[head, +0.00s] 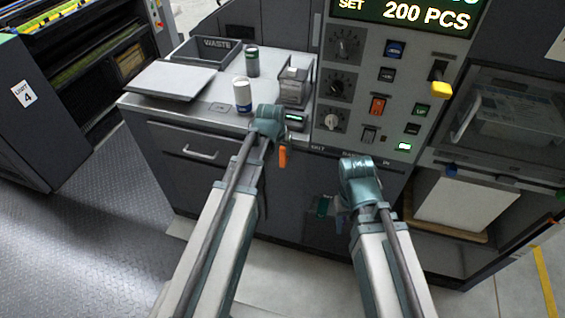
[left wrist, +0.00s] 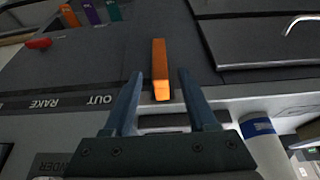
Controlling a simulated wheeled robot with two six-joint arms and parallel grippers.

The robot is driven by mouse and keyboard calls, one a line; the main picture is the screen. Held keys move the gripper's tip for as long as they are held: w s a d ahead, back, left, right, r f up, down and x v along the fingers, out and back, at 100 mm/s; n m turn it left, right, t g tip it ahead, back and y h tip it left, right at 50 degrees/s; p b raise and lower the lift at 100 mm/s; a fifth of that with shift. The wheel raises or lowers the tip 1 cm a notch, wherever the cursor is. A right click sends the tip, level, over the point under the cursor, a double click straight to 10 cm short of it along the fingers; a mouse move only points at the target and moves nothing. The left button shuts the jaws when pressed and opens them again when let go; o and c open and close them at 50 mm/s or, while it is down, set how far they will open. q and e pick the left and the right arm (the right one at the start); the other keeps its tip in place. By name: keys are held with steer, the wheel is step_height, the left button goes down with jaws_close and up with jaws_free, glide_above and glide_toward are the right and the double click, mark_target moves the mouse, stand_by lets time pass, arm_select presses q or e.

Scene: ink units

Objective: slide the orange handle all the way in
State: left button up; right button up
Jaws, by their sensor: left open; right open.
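The orange handle (head: 282,156) sticks out from the front of the console, just below the counter edge. In the left wrist view the orange handle (left wrist: 160,62) stands between the two spread fingers of my left gripper (left wrist: 160,80), with a gap on each side. In the head view my left gripper (head: 268,124) is at the counter edge beside the handle, its fingers mostly hidden by the wrist. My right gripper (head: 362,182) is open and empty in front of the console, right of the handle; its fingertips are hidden.
A white can with a blue band (head: 242,96), a green can (head: 252,62) and a waste bin (head: 205,52) stand on the counter. A control panel with knobs (head: 345,44) and a yellow-tipped lever (head: 441,88) rises to the right. The left wrist view shows a red handle (left wrist: 40,43).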

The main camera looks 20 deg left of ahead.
mark_target(282, 153)
arm_select(q)
steer(key=b+x, duration=0.4)
steer(key=x, duration=0.2)
steer(key=shift+f+b, duration=0.2)
steer(key=shift+b, duration=0.15)
steer(key=shift+r, duration=0.1)
jaws_close()
stand_by(1.0)
